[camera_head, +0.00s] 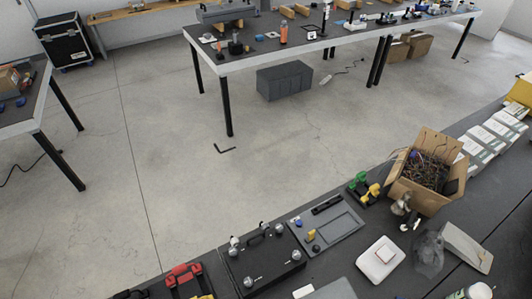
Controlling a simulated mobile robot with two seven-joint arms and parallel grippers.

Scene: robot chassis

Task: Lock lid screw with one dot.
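A black box with a flat lid (268,262) and a dark handle sits on the near dark table at the bottom centre. Several silver screw knobs stand around its lid, one at the back left (234,242), one at the right (296,255) and one at the front left (248,282). Any dot marks on them are too small to make out. Neither of my grippers shows in the head view.
A grey tray (345,222) with small parts lies right of the box. Beyond are a green and yellow item (364,187), an open cardboard box of wires (405,190) and a white square device (380,258). A red and black item (183,273) lies left. Open floor lies behind.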

